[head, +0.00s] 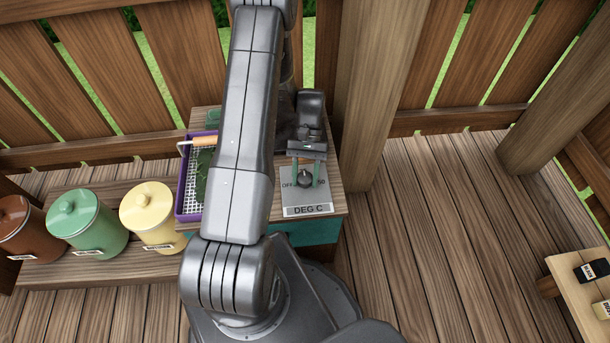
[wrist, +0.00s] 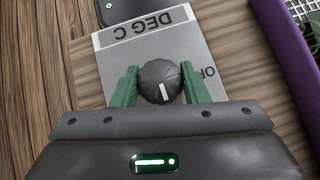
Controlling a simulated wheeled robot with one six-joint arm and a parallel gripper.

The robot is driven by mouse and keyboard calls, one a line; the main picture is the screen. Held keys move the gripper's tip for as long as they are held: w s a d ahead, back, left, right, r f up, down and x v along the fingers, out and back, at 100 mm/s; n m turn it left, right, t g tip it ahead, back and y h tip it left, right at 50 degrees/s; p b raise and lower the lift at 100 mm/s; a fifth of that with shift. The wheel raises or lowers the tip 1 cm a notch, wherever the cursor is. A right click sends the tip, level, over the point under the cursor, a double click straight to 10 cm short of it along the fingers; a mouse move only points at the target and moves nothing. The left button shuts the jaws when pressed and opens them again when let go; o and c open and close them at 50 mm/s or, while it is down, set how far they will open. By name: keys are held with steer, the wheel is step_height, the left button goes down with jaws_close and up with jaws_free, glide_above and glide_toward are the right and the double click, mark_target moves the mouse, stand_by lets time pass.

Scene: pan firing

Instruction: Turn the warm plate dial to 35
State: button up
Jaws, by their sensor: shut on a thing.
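The warm plate dial (head: 305,179) is a dark ribbed knob on a pale panel (head: 309,211) marked "DEG C", with "OFF" to its left and a label ending in "50" to its right. In the wrist view the knob (wrist: 160,82) shows a white pointer line and the panel (wrist: 124,52) appears upside down. My gripper (head: 308,175) is over the panel with its green fingers on either side of the knob. In the wrist view my gripper (wrist: 159,86) is shut on the dial. The scale marks between the end labels are not readable.
A purple-rimmed tray (head: 188,216) with a white mesh, a dark green leafy thing and a wooden-handled tool is left of the panel, partly behind my arm. Brown, green (head: 87,222) and yellow (head: 151,214) canisters stand at left. A small table (head: 577,290) is at right.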

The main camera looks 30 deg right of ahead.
stand_by(0.5)
steer(key=o, duration=1)
steer(key=shift+c, duration=0.2)
steer(key=p+v, duration=0.1)
steer(key=v, duration=1.2)
steer(key=shift+w+d+r+p, duration=0.15)
steer(key=shift+d+r+p, duration=0.1)
steer(key=shift+d+p, duration=0.15)
steer(key=b+x, duration=0.1)
steer(key=x, duration=1.3)
steer(key=shift+w+a+r+b, duration=0.1)
steer(key=shift+w+a+b, duration=0.1)
steer(key=shift+b, duration=0.2)
